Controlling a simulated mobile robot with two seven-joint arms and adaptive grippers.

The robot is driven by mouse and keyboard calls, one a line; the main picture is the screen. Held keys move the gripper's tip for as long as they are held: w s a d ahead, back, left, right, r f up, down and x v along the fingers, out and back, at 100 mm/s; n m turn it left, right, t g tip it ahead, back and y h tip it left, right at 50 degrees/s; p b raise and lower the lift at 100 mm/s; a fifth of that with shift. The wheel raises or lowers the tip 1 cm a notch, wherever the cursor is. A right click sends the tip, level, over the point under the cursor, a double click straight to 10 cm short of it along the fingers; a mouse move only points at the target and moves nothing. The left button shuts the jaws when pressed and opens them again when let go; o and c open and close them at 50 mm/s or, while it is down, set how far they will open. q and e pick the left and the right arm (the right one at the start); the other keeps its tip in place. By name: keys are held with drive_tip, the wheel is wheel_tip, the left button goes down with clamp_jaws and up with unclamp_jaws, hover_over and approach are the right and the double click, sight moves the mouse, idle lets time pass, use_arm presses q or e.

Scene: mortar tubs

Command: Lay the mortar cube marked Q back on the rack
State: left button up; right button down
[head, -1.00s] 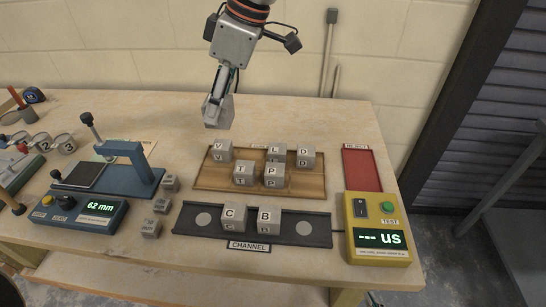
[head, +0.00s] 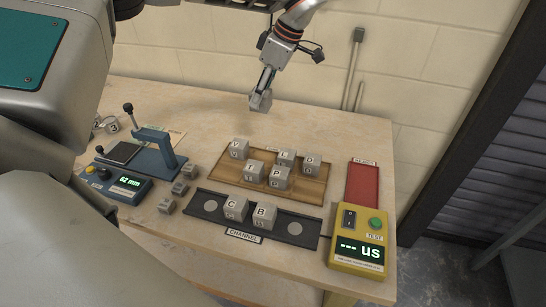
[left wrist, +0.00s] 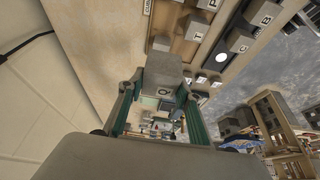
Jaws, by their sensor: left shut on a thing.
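My left gripper (head: 262,97) is shut on a grey mortar cube (head: 260,103) above the back of the table, behind the rack. The wooden rack (head: 300,191) holds the cubes V (head: 239,149), L (head: 286,160), D (head: 311,165), T (head: 253,171) and P (head: 279,177). Bare wood shows at the rack's front left and front right. My right gripper is not in view.
In front of the rack, the dark channel tray (head: 213,213) holds cubes C (head: 235,207) and B (head: 264,215). A red tray (head: 362,183) and a yellow tester (head: 357,240) stand at the right. Small cubes (head: 179,187) and a blue gauge (head: 160,160) are at the left.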

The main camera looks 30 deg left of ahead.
use_arm(q)
wheel_tip(320, 180, down, 20)
drive_tip(key=shift+r+p, duration=0.1)
drive_tip(key=shift+p, duration=0.4)
drive_tip(key=o, duration=1.2)
drive_tip(key=shift+c, duration=0.2)
drive_tip(key=b+v, duration=0.1)
drive_tip(key=v, duration=1.1)
